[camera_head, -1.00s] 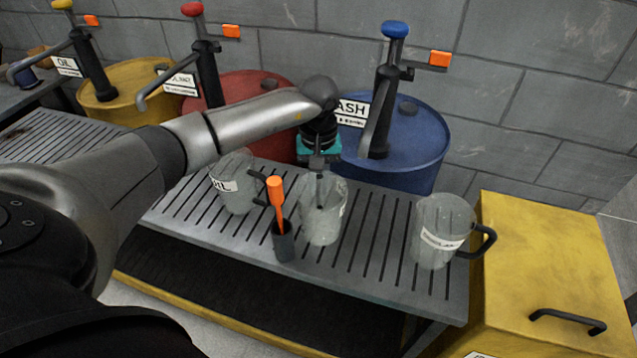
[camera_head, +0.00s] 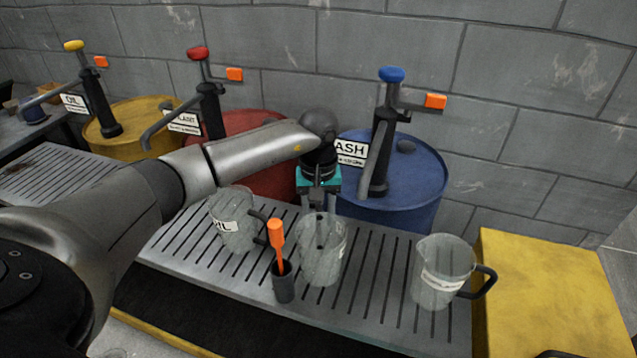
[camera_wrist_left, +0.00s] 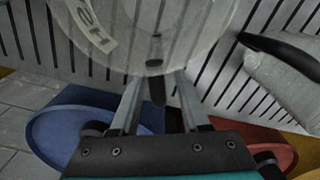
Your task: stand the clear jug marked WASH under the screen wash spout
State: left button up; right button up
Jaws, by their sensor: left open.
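The clear jug marked WASH (camera_head: 322,262) stands upright on the slatted bench, between two other clear jugs. Its partly readable label shows in the left wrist view (camera_wrist_left: 98,35). My left gripper (camera_head: 319,208) is open at the jug's far side. In the left wrist view the jug's dark handle (camera_wrist_left: 156,88) lies between the spread fingers, with gaps visible. The screen wash spout (camera_head: 369,180) hangs from the blue-knobbed pump (camera_head: 391,76) by the WASH sign (camera_head: 351,152). In the head view its end is up and right of the jug; exact alignment cannot be told. My right gripper is not visible.
An OIL jug (camera_head: 232,228) stands left and another labelled jug (camera_head: 440,275) right. A dark holder (camera_head: 284,285) with an orange-handled tool stands close before the WASH jug. A blue drum (camera_head: 425,185) and red drum (camera_head: 262,165) stand behind. The slatted bench (camera_head: 385,300) has room at right.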

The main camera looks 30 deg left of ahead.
pick_arm(q)
notch_tip(320, 180, up, 8)
jog(key=shift+p, duration=1.05)
jog(key=shift+r, duration=0.9)
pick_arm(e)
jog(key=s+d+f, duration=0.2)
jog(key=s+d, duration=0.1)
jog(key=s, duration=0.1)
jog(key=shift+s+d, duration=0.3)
